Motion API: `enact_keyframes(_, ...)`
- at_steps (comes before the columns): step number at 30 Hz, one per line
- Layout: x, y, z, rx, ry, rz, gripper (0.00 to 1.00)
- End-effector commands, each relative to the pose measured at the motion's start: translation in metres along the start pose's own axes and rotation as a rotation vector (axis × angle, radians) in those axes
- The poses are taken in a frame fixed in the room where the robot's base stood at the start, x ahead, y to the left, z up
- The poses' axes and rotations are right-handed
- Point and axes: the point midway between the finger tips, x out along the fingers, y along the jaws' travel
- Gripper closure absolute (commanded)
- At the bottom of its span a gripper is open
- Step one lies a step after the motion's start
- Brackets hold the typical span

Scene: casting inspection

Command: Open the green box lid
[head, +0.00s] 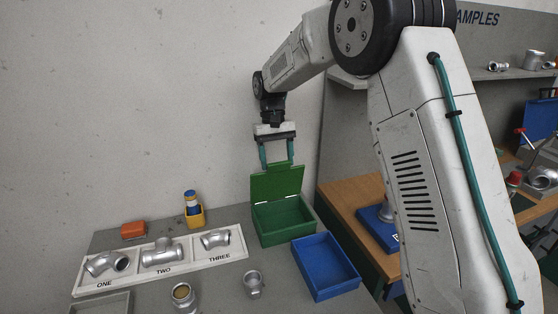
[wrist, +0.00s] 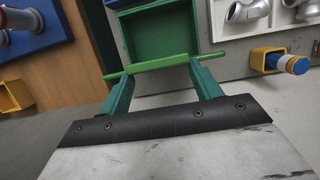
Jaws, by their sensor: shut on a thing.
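The green box (head: 283,220) stands on the grey bench, its inside empty as far as I see. Its green lid (head: 277,184) stands raised, roughly upright, at the back of the box. My gripper (head: 278,164) is above the lid, its two teal fingers at the lid's top edge near both sides. In the wrist view my gripper (wrist: 161,66) has its fingertips at the ends of the lid (wrist: 160,65), seen nearly edge-on as a bright green strip. The open green box (wrist: 158,35) shows beyond it. The jaws are wide apart but shut on the lid.
An empty blue tray (head: 325,266) stands right next to the box. A white tray (head: 160,270) with silver pipe fittings lies to the left, with a yellow holder (head: 195,217) and an orange block (head: 133,230) behind. Loose fittings (head: 253,283) stand in front. The wall is close behind.

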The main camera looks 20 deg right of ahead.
Motion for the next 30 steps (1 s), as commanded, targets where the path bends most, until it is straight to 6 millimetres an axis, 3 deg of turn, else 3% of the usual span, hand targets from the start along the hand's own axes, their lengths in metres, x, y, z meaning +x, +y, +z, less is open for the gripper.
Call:
enact_keyframes(17,0.0024,0.0048,-0.0020,0.008,0.000,-0.008,0.78)
enact_keyframes(18,0.0025,0.0050,-0.0019,0.009,-0.001,-0.008,0.28)
enact_keyframes(20,0.0023,0.0052,-0.0017,0.009,-0.001,-0.007,0.15)
enact_keyframes(30,-0.0013,0.0058,-0.0007,0.008,0.000,-0.006,0.15)
